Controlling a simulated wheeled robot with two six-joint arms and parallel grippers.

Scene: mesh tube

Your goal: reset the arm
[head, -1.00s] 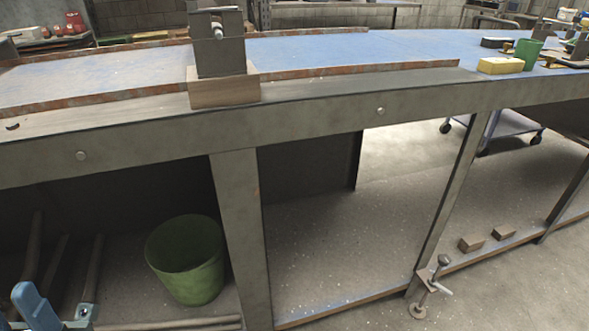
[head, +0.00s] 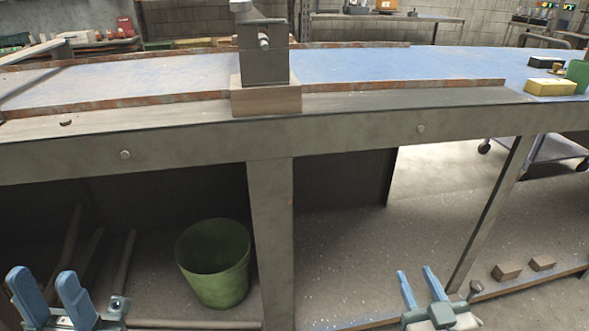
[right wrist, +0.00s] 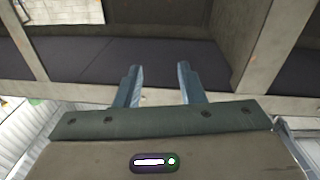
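My left gripper (head: 50,292) shows at the bottom left of the head view, with its two blue fingers apart and nothing between them. My right gripper (head: 419,287) is at the bottom right of the head view, in front of the workbench. It also shows in the right wrist view (right wrist: 158,80), with its fingers apart and nothing between them. Both grippers are below the height of the workbench top (head: 360,68).
A metal vise on a wooden block (head: 266,100) stands at the bench's front edge. A yellow block (head: 550,88) and a green cup (head: 578,76) sit at the right of the top. Small wooden blocks (head: 507,271) lie low at the right.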

